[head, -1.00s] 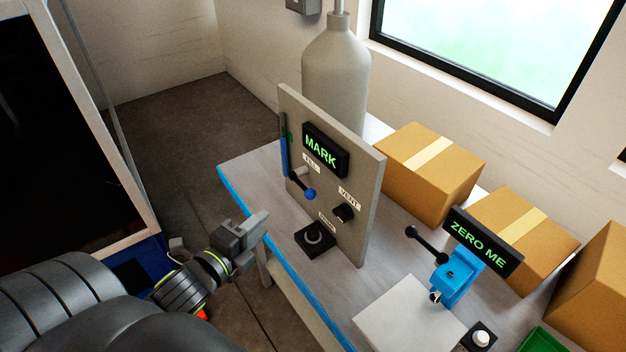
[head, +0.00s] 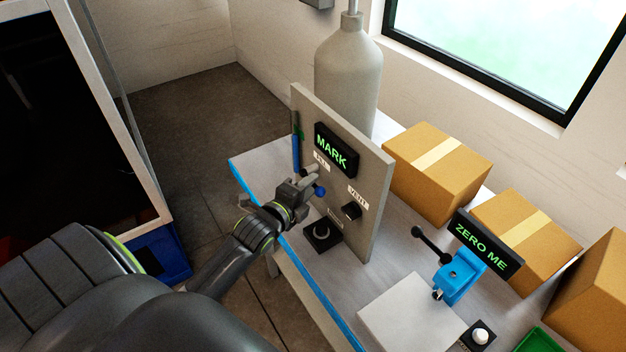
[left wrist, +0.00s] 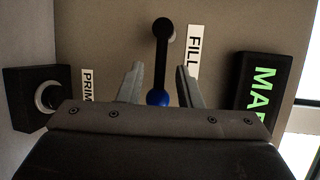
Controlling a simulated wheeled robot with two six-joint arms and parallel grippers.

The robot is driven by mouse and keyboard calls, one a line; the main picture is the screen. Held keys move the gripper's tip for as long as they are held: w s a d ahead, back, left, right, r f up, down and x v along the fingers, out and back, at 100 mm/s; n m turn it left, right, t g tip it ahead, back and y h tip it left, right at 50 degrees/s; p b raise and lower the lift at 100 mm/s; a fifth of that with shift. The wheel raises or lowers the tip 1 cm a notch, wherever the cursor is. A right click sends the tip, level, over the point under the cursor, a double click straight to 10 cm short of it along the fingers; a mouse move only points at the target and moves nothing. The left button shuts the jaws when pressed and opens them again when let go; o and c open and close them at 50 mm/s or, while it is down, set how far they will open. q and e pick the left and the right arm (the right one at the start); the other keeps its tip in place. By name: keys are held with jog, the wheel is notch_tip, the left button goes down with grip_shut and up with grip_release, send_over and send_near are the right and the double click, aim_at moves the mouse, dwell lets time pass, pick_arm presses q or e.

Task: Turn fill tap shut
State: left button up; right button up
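The fill tap is a dark lever with a blue ball end (head: 320,191) on the grey upright panel (head: 375,200), beside the FILL label. In the left wrist view its dark lever (left wrist: 161,60) runs from a black pivot to the blue ball (left wrist: 158,98). My left gripper (head: 311,182) is at the panel, in front of the tap. In the left wrist view its two fingers (left wrist: 158,82) are open, one on each side of the lever, with gaps showing. In the head view the gripper hides most of the lever. My right gripper is not in view.
On the panel are the MARK display (head: 336,148), the VENT knob (head: 351,211) and the PRIME button (head: 322,233) below. A grey cylinder (head: 347,85) stands behind. Cardboard boxes (head: 436,170) and a blue clamp-like device (head: 458,276) are to the right.

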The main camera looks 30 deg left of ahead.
pick_arm(q)
jog(key=shift+w+f, duration=0.25)
jog(key=shift+w, duration=0.9)
grip_shut()
